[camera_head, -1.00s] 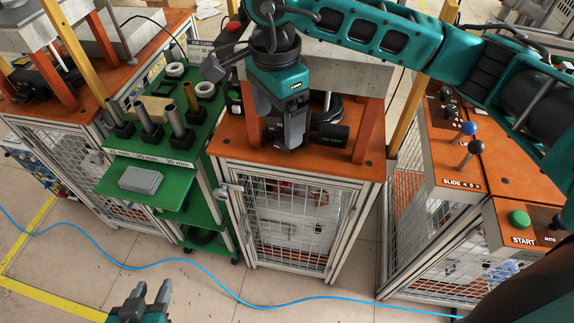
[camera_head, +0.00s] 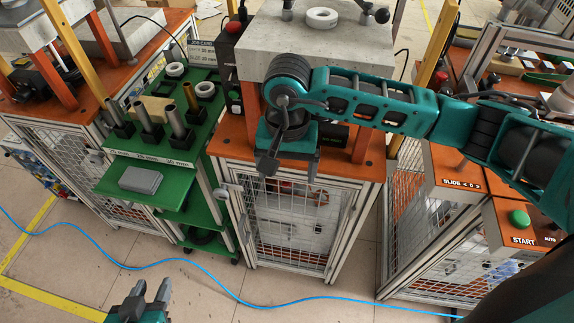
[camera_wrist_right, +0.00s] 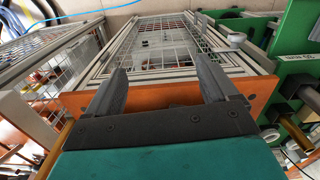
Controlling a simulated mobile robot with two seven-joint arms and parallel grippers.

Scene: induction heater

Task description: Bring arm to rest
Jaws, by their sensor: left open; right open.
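My right arm (camera_head: 385,110) reaches in from the right in the head view, across the front of the middle station. Its gripper (camera_head: 270,165) hangs in front of the orange tabletop edge, pointing down. In the right wrist view its two fingers (camera_wrist_right: 165,85) stand wide apart with nothing between them, facing the station's mesh door. My left gripper (camera_head: 151,292) is at the bottom left of the head view, low over the floor. Its fingers are apart and it is empty.
The middle station has an orange top (camera_head: 235,140), a grey block (camera_head: 345,45) with a white ring (camera_head: 322,17), and a mesh door (camera_head: 290,235). A green cart (camera_head: 150,180) stands left. The START button box (camera_head: 515,232) is right. A blue cable (camera_head: 210,283) crosses the open floor.

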